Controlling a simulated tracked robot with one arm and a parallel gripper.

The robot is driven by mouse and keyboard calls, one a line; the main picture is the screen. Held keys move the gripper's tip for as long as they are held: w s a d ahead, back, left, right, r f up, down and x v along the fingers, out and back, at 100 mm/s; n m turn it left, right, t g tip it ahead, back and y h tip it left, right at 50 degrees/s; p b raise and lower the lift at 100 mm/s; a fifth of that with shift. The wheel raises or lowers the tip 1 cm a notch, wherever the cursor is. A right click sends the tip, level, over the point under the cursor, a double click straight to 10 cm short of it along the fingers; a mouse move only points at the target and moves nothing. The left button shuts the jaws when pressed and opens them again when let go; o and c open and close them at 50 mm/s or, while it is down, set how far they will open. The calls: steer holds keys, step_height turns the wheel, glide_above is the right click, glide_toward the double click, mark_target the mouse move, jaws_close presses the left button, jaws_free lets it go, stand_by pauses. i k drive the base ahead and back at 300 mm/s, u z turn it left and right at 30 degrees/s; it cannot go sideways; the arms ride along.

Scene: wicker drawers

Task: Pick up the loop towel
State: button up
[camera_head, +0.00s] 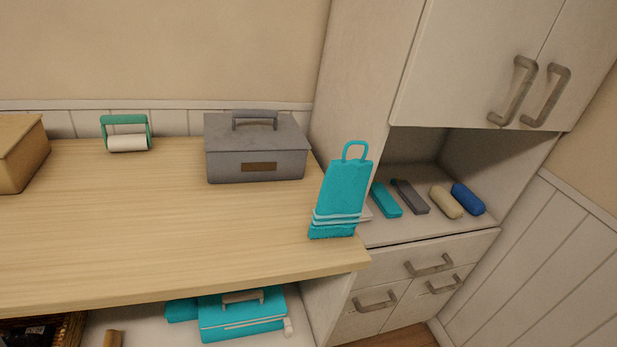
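The loop towel (341,195) is turquoise, with a small loop at its top and pale stripes near its lower end. It shows right of the middle, at the right end of the wooden worktop (150,220), in front of the cabinet's side. It appears upright and slightly tilted. I cannot tell whether it hangs or rests on something. My gripper does not show in this view.
A grey lidded box (256,150) and a green-handled roller (127,135) stand on the worktop, with a tan box (20,152) at left. Several rolled items, including a blue one (467,199), lie in the cabinet niche. A turquoise case (242,315) sits below. The worktop's front is clear.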

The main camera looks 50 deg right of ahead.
mark_target(337, 213)
steer(key=z, duration=0.3)
steer(key=i, duration=0.8)
steer(key=z, duration=0.6)
